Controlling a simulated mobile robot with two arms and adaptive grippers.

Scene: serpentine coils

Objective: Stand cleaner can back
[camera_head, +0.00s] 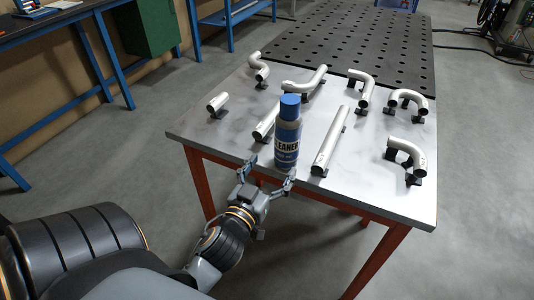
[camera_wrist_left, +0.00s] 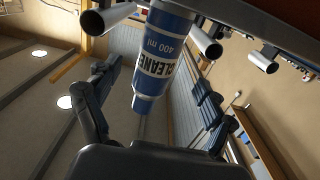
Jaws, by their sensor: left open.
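The blue cleaner can (camera_head: 287,142), with a blue cap and a white-lettered label, stands upright near the front edge of the metal table (camera_head: 235,142). My left gripper (camera_head: 267,178) is open and empty at that front edge, low in front of the can. Its fingers are spread, with the right one close to the can's base. In the left wrist view the can (camera_wrist_left: 161,58) appears upside down, beyond and between the two open fingers (camera_wrist_left: 155,105). I cannot tell whether a finger touches it. My right gripper is not in view.
A straight pipe (camera_head: 330,142) lies on supports right of the can, and another pipe (camera_head: 266,122) lies just behind its left side. Several bent pipes stand farther back and right. A dark perforated table (camera_head: 350,45) adjoins the back. The table's front left is bare.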

